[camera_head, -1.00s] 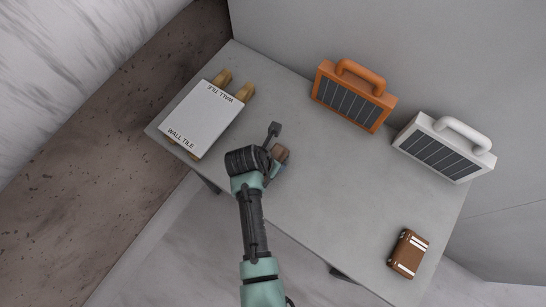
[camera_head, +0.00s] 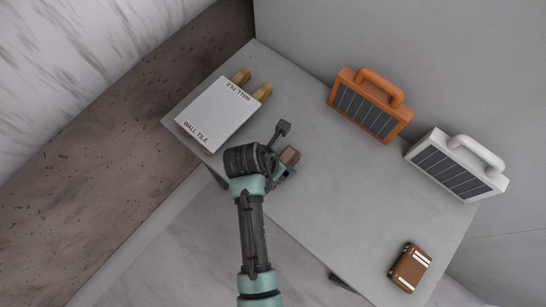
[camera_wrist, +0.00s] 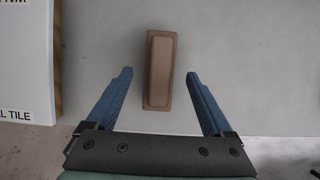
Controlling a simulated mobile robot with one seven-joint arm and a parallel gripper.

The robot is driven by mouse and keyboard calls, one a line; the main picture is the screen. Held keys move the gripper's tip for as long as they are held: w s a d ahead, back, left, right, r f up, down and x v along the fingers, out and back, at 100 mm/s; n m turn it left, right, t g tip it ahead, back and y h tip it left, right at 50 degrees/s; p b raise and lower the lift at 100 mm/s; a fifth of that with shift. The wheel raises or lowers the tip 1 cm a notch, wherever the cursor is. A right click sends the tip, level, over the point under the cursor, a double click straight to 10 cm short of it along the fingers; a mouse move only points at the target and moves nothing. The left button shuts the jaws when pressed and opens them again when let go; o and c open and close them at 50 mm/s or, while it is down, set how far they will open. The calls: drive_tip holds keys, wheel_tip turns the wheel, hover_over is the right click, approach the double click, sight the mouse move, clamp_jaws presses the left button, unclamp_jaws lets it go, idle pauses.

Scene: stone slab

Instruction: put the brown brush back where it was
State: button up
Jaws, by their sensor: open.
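The brown brush (camera_wrist: 160,70), a plain block with rounded edges, lies on the grey stone slab (camera_wrist: 250,80). In the head view the brush (camera_head: 290,154) shows just right of my gripper, partly hidden by it. My gripper (camera_wrist: 159,73) is open. In the wrist view its two blue fingers lie to either side of the brush, with a gap on each side. The brush reaches past the fingertips at its far end. I cannot tell how high the fingers are above the slab.
A white box marked WALL TILE (camera_head: 217,113) rests on wooden pieces (camera_head: 262,92) at the left end. An orange panel lamp (camera_head: 367,108) and a white one (camera_head: 452,165) stand at the back. A brown striped case (camera_head: 411,268) lies front right. The slab's middle is clear.

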drive_tip(key=v, duration=0.6)
drive_tip(key=w+a+r+m+t+y, duration=0.1)
drive_tip(key=w+r+m+t, duration=0.5)
drive_tip(key=r, duration=0.5)
drive_tip(key=w+a+r+m+t+y, duration=0.15)
drive_tip(key=w+r+m, duration=0.25)
drive_tip(key=w+r, duration=0.6)
wheel_tip(320, 180, up, 16)
drive_tip(key=d+m+t, duration=0.2)
drive_tip(key=m+t, duration=0.3)
drive_tip(key=m, duration=0.1)
drive_tip(key=s+d+r+m+t, duration=0.1)
drive_tip(key=s+r+m+t, duration=0.2)
drive_tip(key=r, duration=0.7)
drive_tip(key=s+r+m+t, duration=0.4)
drive_tip(key=s+r+m, duration=0.1)
drive_tip(key=r, duration=0.5)
drive_tip(key=s+d+r+m+t, duration=0.1)
drive_tip(key=s+r+m+t, duration=0.3)
drive_tip(key=r, duration=0.6)
drive_tip(key=s, duration=0.2)
drive_tip(key=shift+s+d+m, duration=0.3)
drive_tip(key=shift+s+m, duration=0.1)
drive_tip(key=shift+r, duration=0.1)
